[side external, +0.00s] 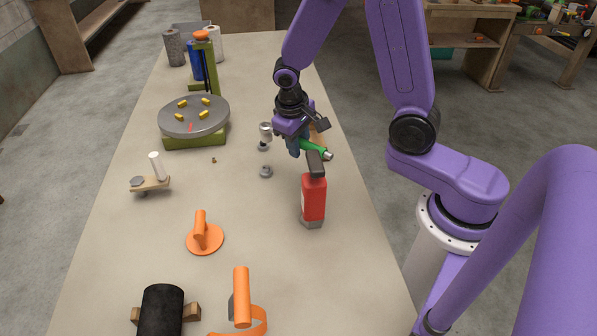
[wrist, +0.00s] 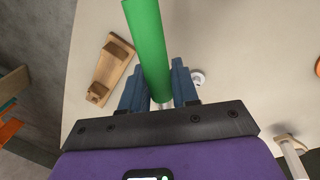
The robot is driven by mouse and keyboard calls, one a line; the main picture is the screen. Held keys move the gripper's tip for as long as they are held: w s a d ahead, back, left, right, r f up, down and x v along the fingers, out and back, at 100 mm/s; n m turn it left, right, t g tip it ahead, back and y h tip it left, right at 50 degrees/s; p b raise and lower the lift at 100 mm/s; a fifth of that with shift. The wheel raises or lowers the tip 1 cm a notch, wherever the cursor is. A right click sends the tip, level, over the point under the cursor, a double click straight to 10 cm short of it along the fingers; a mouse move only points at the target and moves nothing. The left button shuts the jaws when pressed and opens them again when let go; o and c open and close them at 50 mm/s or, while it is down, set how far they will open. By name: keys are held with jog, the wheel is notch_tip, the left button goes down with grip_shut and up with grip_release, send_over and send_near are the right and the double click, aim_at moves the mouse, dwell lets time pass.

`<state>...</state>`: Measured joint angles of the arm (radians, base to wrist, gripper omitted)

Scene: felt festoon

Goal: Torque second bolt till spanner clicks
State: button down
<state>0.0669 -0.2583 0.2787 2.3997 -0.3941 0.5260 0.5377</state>
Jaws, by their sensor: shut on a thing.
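My gripper (side external: 296,148) is shut on a green-handled tool, apparently the spanner (side external: 315,150). In the wrist view the green handle (wrist: 149,45) runs up and away from between the blue fingers (wrist: 153,92), with a bit of bare metal at the grip. Its far working end is hidden by the gripper. A small grey bolt-like piece (side external: 265,171) stands on the table just left of and nearer than the gripper; it seems to be the pale round piece (wrist: 198,77) in the wrist view. The tool looks apart from it. I cannot tell which bolt is the second.
A red bottle-like object (side external: 313,198) with a dark top stands close in front of the gripper. A silver cylinder (side external: 266,131) is just left of it. A wooden holder (wrist: 112,66) lies behind. A grey disc with yellow pegs (side external: 194,116) stands further left.

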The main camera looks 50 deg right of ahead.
dwell(0.3)
jog(key=w+a+m+g, duration=0.2)
jog(key=a+m, duration=0.9)
jog(key=shift+a+y, duration=0.4)
jog(key=shift+w, duration=0.1)
jog(key=shift+f, duration=2.35)
jog(key=shift+f, duration=1.05)
jog(key=shift+w, duration=0.1)
